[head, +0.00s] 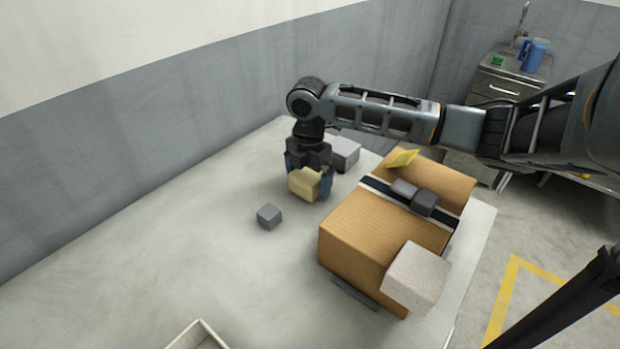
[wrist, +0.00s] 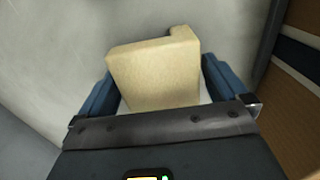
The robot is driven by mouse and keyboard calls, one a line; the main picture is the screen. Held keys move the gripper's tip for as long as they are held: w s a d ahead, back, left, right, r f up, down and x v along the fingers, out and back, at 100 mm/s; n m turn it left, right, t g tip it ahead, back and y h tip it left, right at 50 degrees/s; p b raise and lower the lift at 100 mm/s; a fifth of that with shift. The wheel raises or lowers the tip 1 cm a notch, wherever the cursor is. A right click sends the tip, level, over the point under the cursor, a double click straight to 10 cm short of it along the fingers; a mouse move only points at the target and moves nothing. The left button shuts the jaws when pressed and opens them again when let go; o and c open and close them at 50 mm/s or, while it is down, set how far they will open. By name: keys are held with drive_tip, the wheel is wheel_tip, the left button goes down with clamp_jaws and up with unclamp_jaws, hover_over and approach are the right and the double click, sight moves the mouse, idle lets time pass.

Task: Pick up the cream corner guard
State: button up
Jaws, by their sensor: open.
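The cream corner guard (head: 304,183) is a pale yellow, block-like piece near the back of the table, left of the cardboard box. My gripper (head: 309,180) points down over it, with a blue finger on each side. In the wrist view the cream corner guard (wrist: 155,72) lies between the two open fingers (wrist: 160,88), with a small gap visible at each side. Its upper right corner shows a notch. I cannot tell how far its underside is from the table.
A strapped cardboard box (head: 350,232) stands close to the right, bearing dark pieces, a yellow piece (head: 402,158) and a whitish block (head: 416,277). A light grey block (head: 345,152) is just behind my gripper. A small grey cube (head: 269,216) lies in front. The table's left is clear.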

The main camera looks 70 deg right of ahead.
drive_tip(key=shift+c, duration=0.3)
drive_tip(key=c, duration=0.8)
